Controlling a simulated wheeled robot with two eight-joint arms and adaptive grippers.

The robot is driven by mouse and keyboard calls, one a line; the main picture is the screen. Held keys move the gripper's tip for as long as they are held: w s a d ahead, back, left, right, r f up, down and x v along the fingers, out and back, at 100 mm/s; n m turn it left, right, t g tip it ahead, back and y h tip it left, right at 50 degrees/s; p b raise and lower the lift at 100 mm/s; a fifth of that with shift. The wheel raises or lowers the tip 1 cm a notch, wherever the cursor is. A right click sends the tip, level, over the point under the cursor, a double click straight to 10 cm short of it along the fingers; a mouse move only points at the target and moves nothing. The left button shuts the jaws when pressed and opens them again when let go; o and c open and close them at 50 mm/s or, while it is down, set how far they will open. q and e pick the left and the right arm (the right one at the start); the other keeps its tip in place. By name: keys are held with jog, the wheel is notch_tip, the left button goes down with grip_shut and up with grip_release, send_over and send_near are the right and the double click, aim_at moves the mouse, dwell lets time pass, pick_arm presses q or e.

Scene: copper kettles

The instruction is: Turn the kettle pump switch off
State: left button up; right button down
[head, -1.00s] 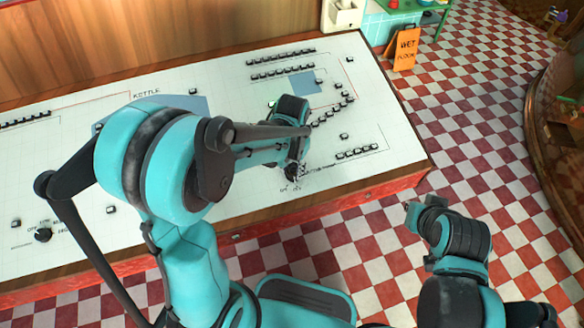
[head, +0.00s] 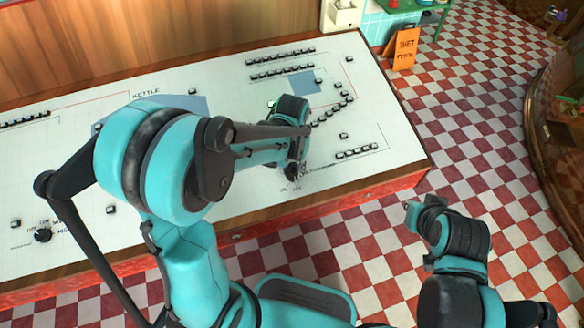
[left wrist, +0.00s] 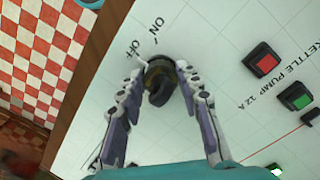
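The kettle pump switch (left wrist: 161,84) is a dark rotary knob on the white panel, with ON and OFF printed beside it in the left wrist view. I cannot tell which mark it points to. My left gripper (left wrist: 160,62) is open around the knob, one finger on each side, tips close to its base. Gaps show between the fingers and the knob's handle. In the head view the left gripper (head: 292,174) is down at the panel's front edge and mostly hides the knob. My right gripper (head: 411,212) is off to the right, above the floor; its fingers are unclear.
A red button (left wrist: 264,60) and a green button (left wrist: 296,97) sit beside the KETTLE PUMP 12 A label. The white panel (head: 225,175) carries several small black blocks and another dark knob (head: 43,235) at left. An orange wet-floor sign (head: 405,48) stands beyond it.

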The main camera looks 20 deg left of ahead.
pick_arm(q)
jog(key=o, duration=0.3)
notch_tip(320, 180, up, 12)
jog(key=shift+r, duration=0.1)
dwell(0.4)
jog(key=shift+s, duration=0.1)
dwell(0.3)
jog(key=s+a+t, duration=0.1)
jog(key=s+t, duration=0.1)
jog(key=s, duration=0.1)
jog(key=s+a+n+t, duration=0.1)
jog(key=s+t, duration=0.1)
jog(key=s, duration=0.2)
jog(key=s+a+t, duration=0.2)
jog(key=s+t, duration=0.1)
jog(key=shift+s+r, duration=0.15)
jog(key=shift+r, duration=0.25)
